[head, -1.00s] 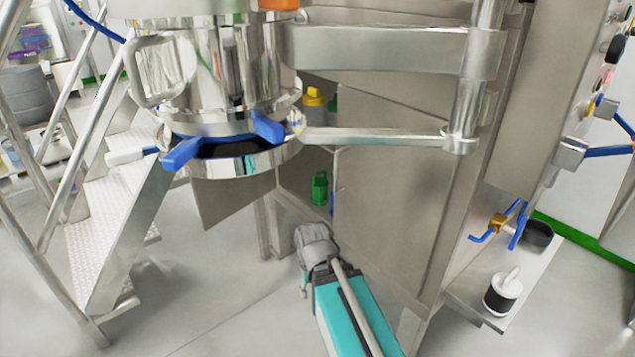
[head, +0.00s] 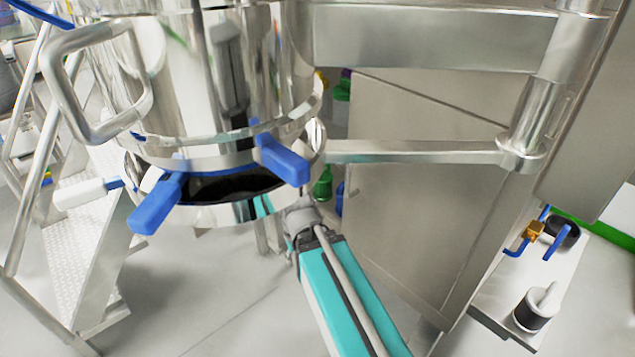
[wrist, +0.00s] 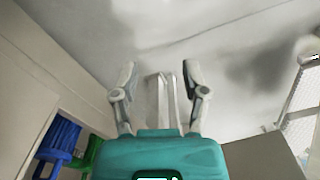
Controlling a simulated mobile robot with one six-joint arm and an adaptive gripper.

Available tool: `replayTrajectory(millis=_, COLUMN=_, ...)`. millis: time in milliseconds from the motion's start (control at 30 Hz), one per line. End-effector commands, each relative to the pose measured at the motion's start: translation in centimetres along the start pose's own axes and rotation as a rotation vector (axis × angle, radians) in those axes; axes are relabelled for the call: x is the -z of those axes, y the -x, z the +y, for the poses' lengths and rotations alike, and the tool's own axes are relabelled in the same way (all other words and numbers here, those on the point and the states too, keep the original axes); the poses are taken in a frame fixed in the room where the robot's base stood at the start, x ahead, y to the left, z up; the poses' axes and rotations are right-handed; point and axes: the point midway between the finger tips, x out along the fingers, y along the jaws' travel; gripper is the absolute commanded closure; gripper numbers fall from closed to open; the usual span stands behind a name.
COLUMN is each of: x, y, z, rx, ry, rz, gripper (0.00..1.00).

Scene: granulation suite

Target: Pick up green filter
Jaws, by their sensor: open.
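A green filter (head: 323,185) shows in the head view in the gap between the steel vessel and the cabinet panel, partly hidden by the vessel and my arm. A second green item (head: 342,90) is higher in the same gap; its shape is unclear. In the wrist view a green object (wrist: 88,152) is at the lower left, partly cut off by my gripper's body. My gripper (wrist: 158,64) is open and empty, pointing over bare grey floor, apart from the green object. The head view does not show its fingers; the vessel and my arm hide them.
A blue item (wrist: 58,140) stands beside the green one, and a blue one (head: 339,198) also shows in the head view. The steel vessel (head: 200,80) with blue handles is close to my arm. A steel panel (head: 410,190) bounds the right; metal stairs (head: 85,240) stand left.

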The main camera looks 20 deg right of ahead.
Motion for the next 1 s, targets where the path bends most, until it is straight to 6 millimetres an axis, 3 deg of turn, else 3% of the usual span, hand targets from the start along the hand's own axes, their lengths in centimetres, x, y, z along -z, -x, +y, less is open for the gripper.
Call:
replayTrajectory(millis=567, x=0.6, y=0.0, z=0.2, rx=-0.022, ry=-0.021, rz=0.002, gripper=0.42)
replayTrajectory(millis=767, x=3.2, y=0.0, z=1.5, rx=-0.135, ry=-0.135, rz=0.022, gripper=0.42)
replayTrajectory(millis=1000, x=9.1, y=1.2, z=4.0, rx=-0.389, ry=-0.385, rz=0.132, gripper=0.42)
